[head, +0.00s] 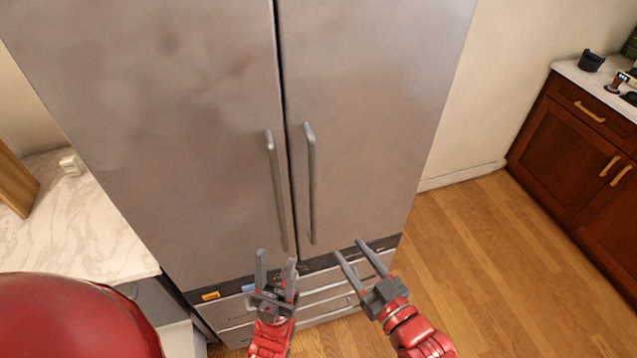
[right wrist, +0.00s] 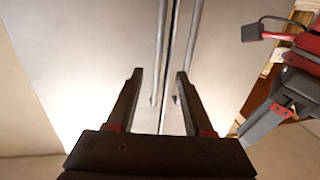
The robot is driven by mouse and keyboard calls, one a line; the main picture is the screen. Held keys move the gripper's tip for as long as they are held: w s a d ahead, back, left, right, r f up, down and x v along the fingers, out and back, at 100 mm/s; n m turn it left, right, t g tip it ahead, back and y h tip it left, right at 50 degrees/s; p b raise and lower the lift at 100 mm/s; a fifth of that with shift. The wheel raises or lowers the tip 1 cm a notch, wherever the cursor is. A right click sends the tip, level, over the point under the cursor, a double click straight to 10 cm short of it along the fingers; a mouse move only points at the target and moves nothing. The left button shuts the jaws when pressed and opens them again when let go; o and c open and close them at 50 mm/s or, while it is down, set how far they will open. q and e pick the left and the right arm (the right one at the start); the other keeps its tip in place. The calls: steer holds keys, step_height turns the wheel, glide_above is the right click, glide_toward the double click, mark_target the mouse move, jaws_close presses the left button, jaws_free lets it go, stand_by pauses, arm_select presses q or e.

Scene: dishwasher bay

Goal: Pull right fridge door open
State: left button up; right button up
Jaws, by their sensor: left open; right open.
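The right fridge door (head: 385,90) is a tall grey metal panel, shut. Its vertical bar handle (head: 311,185) stands just right of the dark gap between the doors. My right gripper (head: 349,247) is open and empty, below and to the right of that handle's lower end in the head view. In the right wrist view, its open fingers (right wrist: 159,74) point at the door gap and the two bar handles, with no visible contact. My left gripper (head: 276,256) is open and empty, low in front of the left door (head: 150,110), and shows at the right wrist view's right edge.
The left door's handle (head: 276,190) runs close beside the right one. Drawers (head: 330,290) lie below the doors. A marble counter (head: 85,220) stands at left, a dark wood cabinet (head: 570,140) at far right. The wooden floor (head: 480,260) right of the fridge is clear.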

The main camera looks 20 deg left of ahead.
mark_target(315, 201)
steer(key=b+x, duration=0.1)
steer(key=x, duration=1.5)
steer(key=shift+w+r, duration=0.1)
steer(key=shift+r, duration=0.05)
steer(key=shift+w+a, duration=0.25)
steer(key=shift+w, duration=0.05)
jaws_close()
stand_by(0.6)
